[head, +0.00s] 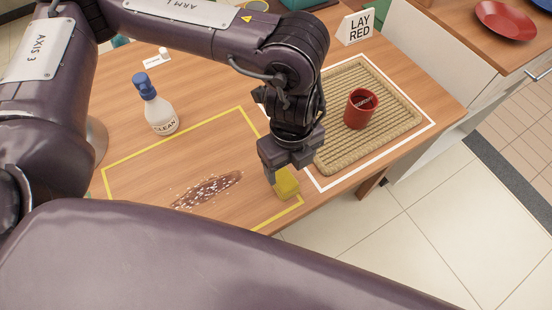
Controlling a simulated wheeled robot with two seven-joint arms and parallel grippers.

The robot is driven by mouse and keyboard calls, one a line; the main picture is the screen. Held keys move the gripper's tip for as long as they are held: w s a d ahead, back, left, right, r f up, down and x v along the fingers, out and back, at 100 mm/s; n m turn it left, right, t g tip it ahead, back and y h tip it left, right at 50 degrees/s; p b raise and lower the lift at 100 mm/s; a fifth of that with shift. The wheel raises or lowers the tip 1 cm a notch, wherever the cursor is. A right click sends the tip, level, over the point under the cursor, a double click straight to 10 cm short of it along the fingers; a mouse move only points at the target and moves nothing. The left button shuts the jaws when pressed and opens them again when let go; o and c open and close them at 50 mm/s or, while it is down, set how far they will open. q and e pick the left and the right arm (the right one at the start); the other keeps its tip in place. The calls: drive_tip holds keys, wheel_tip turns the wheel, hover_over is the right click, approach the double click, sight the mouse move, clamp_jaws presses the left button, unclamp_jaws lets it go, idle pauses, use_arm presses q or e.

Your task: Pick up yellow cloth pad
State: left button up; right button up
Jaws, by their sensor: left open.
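The yellow cloth pad (287,184) lies on the wooden table near its front edge, at the right end of the yellow outlined area. My left gripper (283,178) points down right at the pad, and its fingers hide the pad's upper part. The gripper is open. I cannot tell whether the fingers touch the pad. My right gripper is not in view.
A white spray bottle (160,112) with a blue top stands at the left. A dark stain with white crumbs (208,190) lies inside the yellow outline. A red cup (360,109) stands on a woven tray (345,158) to the right. A sign (357,27) reads "LAY RED".

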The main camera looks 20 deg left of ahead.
sight(284, 179)
use_arm(q)
drive_tip(key=shift+a+f+y, duration=0.1)
drive_tip(key=shift+a+y, duration=0.2)
drive_tip(key=shift+a, duration=0.35)
wheel_tip(284, 179, down, 7)
drive_tip(key=shift+d+f, duration=0.15)
drive_tip(key=shift+f, duration=0.05)
drive_tip(key=c, duration=1.1)
